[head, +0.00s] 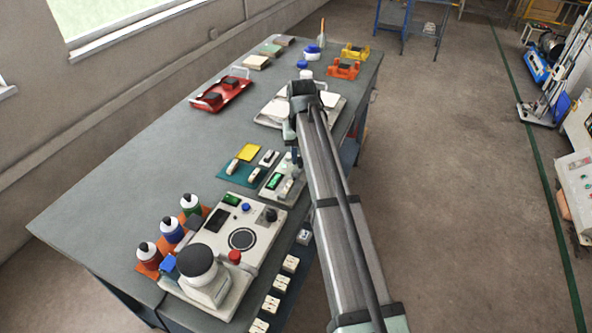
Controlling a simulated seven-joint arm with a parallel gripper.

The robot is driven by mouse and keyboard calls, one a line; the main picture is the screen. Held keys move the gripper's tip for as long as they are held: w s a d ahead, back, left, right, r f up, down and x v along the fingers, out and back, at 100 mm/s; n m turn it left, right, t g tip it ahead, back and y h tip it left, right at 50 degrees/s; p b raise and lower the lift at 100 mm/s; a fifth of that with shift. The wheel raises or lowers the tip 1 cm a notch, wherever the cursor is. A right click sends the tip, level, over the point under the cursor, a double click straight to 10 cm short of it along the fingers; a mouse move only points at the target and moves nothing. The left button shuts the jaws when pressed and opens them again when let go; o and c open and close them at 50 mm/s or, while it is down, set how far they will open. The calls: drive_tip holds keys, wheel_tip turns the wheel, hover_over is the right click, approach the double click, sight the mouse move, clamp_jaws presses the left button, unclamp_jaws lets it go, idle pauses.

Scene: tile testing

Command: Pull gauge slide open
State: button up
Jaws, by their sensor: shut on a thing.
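The gauge (291,192), a small pale device with a green display, lies near the right edge of the grey workbench, beside a teal mat. My arm reaches up from the bottom right and bends down at its far end. My gripper (292,162) is low over the far end of the gauge, shut on its slide. The fingertips and the slide are small and partly hidden by my arm, so how far the slide is open cannot be told.
A larger pale tester (225,240) with a dark ring stands nearer, beside several bottles (171,230). A teal mat (230,181) holds small parts left of the gauge. A white tray (268,115) and red tray (222,97) lie farther back. The bench's left side is clear.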

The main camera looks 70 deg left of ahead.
drive_tip(key=o, duration=0.9)
drive_tip(key=shift+w+a, duration=0.1)
drive_tip(key=shift+c, duration=0.2)
drive_tip(key=shift+r, duration=0.1)
drive_tip(key=shift+r, duration=2.9)
